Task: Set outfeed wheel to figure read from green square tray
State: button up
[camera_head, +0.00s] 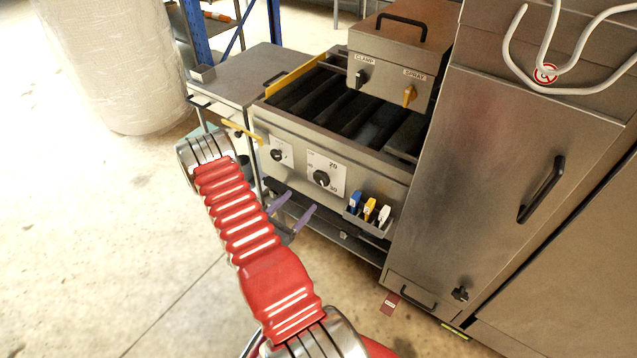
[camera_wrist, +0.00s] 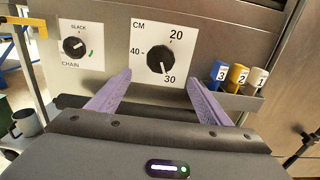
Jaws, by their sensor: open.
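A black knob on a white plate marked CM, with 20, 30 and 40, sits on the machine's front; it shows in the wrist view (camera_wrist: 160,61) and the head view (camera_head: 321,178). Its pointer seems to face 30. No label here names an outfeed wheel, so I cannot tell if this is it. I see no green square tray. My gripper (camera_wrist: 157,92) is open and empty, with its two purple fingers apart below and in front of the CM knob. In the head view my gripper (camera_head: 291,210) is low before the machine's front.
A smaller CHAIN knob (camera_wrist: 74,46) marked SLACK is left of the CM plate. A holder (camera_head: 366,222) with blue, yellow and white numbered pieces juts out at the right. CLAMP (camera_head: 362,75) and SPRAY (camera_head: 409,95) knobs are above. A tall steel cabinet (camera_head: 480,170) stands right.

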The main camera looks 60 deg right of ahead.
aim_at(320, 181)
jog(key=d, duration=0.4)
jog(key=s+d, duration=0.1)
jog(key=d, duration=0.3)
jog(key=s+d, duration=0.1)
jog(key=d, duration=0.3)
jog(key=shift+d, duration=0.15)
jog(key=c, duration=1)
jog(key=shift+n, duration=0.6)
jog(key=o, duration=1)
